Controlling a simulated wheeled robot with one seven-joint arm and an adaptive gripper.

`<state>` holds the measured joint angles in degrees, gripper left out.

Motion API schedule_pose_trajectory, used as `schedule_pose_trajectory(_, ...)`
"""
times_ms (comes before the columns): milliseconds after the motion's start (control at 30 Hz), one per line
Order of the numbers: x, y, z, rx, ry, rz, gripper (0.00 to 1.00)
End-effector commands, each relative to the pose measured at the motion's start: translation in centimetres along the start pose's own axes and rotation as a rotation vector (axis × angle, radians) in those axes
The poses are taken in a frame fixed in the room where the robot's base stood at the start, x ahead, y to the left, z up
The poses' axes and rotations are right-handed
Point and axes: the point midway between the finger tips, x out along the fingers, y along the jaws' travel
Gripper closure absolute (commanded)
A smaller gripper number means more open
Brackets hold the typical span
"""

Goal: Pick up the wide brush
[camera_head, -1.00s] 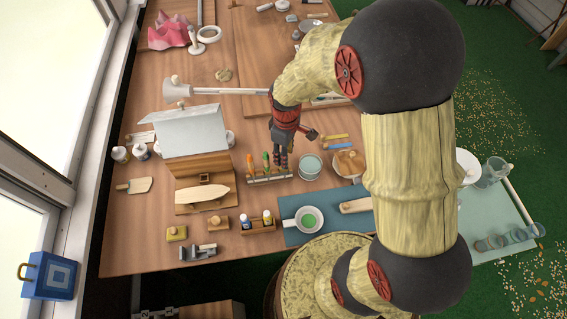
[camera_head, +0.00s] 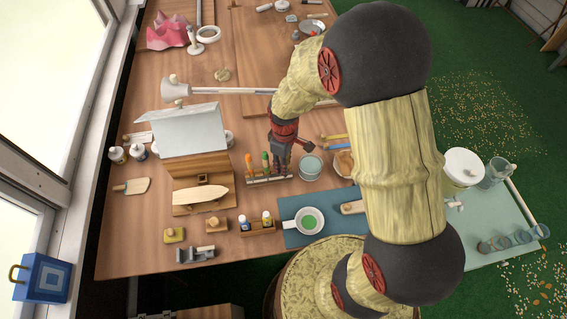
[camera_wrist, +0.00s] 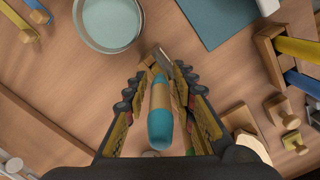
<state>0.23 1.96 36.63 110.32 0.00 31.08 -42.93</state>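A tool with a rounded teal handle and a tan band (camera_wrist: 160,115) stands between my fingers in the wrist view. In the head view, my gripper (camera_head: 281,165) points down at the right part of a small tool rack (camera_head: 258,181). An orange handle (camera_head: 249,165) and a green handle (camera_head: 265,162) stand in the rack, left of my gripper.
A wooden bottle holder (camera_head: 257,229) is nearby. A grey metal sheet (camera_head: 188,130) stands behind at the left.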

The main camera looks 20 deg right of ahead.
Motion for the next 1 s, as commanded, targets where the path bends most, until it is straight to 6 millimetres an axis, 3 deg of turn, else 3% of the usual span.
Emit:
schedule_pose_trajectory(400,0.0,0.0,0.0,0.0,0.0,0.0,0.99)
schedule_pose_trajectory(700,-0.1,0.0,0.0,0.0,0.0,0.0,1.0)
schedule_pose_trajectory(867,-1.9,0.1,-0.1,0.0,0.003,0.002,1.0)
schedule_pose_trajectory(1000,-4.7,0.1,-0.1,0.0,0.003,0.003,1.0)
